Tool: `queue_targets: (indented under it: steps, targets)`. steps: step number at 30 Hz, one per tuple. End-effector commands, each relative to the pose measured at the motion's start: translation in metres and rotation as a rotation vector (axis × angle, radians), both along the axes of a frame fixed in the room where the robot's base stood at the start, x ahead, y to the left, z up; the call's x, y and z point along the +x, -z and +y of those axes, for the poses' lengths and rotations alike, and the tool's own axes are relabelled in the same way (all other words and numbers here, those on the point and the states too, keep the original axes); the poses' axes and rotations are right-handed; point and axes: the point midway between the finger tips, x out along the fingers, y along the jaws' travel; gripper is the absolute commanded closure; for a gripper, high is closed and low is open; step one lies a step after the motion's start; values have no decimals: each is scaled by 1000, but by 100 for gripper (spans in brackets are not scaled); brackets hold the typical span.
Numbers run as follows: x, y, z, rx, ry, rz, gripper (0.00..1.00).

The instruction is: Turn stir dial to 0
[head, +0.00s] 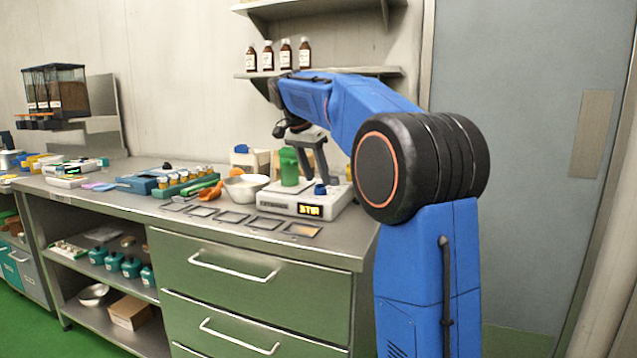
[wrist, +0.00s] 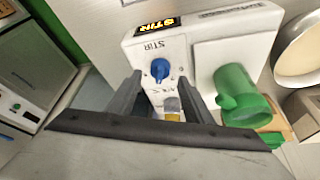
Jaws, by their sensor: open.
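The stir dial is a small blue knob (wrist: 160,68) under the printed word STIR on a white appliance (wrist: 205,45); it also shows in the head view (head: 320,189). My gripper (wrist: 160,79) is open, with its dark fingers on either side of the dial in the wrist view. In the head view my gripper (head: 314,172) points down just above the dial. I cannot tell whether the fingers touch it. The lit display (head: 309,210) reads STIR. The dial's exact setting is too small to read. A second, grey and yellow control (wrist: 172,107) shows between the fingers.
A green mug-like vessel (head: 289,167) stands on the appliance close beside my gripper. A white bowl (head: 246,187) and orange scoop (head: 211,192) lie to the left. Flat dark plates (head: 233,216) line the counter front. A shelf with brown bottles (head: 268,56) is above.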

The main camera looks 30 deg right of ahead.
Motion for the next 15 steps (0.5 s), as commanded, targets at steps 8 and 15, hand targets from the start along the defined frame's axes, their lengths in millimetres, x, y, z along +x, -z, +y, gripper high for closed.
queue_targets:
  steps: [8, 15]
  targets:
    - [2, 25, -10, 0, 0, 1, 54]
    - [3, 28, -11, 0, 0, -1, 54]
